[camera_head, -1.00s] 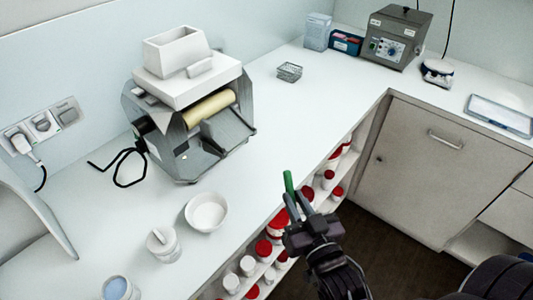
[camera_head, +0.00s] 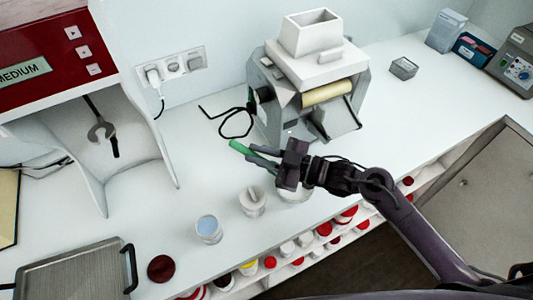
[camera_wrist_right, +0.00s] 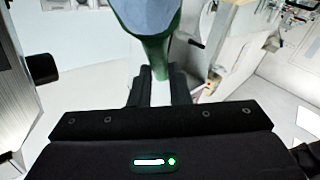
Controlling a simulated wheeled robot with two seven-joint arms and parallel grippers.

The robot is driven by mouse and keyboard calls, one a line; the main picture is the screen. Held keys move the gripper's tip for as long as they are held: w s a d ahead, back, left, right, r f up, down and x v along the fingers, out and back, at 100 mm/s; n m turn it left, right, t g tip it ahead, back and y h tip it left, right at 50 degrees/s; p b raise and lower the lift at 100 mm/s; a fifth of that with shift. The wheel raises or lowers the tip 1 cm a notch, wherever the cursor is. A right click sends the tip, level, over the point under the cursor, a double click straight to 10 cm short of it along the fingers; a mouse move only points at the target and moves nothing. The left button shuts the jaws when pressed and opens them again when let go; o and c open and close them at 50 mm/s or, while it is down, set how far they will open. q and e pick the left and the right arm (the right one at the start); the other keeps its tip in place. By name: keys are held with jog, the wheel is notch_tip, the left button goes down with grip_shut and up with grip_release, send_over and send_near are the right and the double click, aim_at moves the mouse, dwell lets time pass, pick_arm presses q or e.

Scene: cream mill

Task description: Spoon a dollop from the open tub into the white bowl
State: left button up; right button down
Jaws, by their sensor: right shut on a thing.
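My right gripper (camera_head: 262,157) is shut on a green spoon (camera_head: 240,148), held above the counter near the mill. In the right wrist view the green spoon (camera_wrist_right: 155,52) stands between the fingers, and its broad end has a pale blue surface, cut off by the top edge. An open tub (camera_head: 208,238) with pale blue contents stands on the counter, left of and nearer than the gripper. The white bowl (camera_head: 294,196) is mostly hidden behind my right gripper and arm. My left gripper is not in view.
A white jar (camera_head: 252,204) stands between tub and bowl. The mill (camera_head: 312,90) stands behind the gripper, its black cable (camera_head: 236,122) beside it. A red cabinet (camera_head: 60,45), a metal tray (camera_head: 75,275) and a dark red disc (camera_head: 161,268) are at left. Shelves of red-lidded jars lie below the counter edge.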

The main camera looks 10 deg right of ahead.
jog(key=shift+s+f+b, duration=0.1)
jog(key=shift+f+b, duration=0.65)
jog(key=shift+f, duration=0.05)
notch_tip(320, 180, down, 3)
jog(key=b, duration=0.2)
jog(key=shift+f+b, duration=0.15)
jog(key=shift+b, duration=0.15)
jog(key=shift+f, duration=0.15)
jog(key=shift+a, duration=0.25)
dwell(0.5)
jog(key=shift+r, duration=0.2)
jog(key=shift+r+p, duration=2.6)
jog(key=shift+r, duration=0.4)
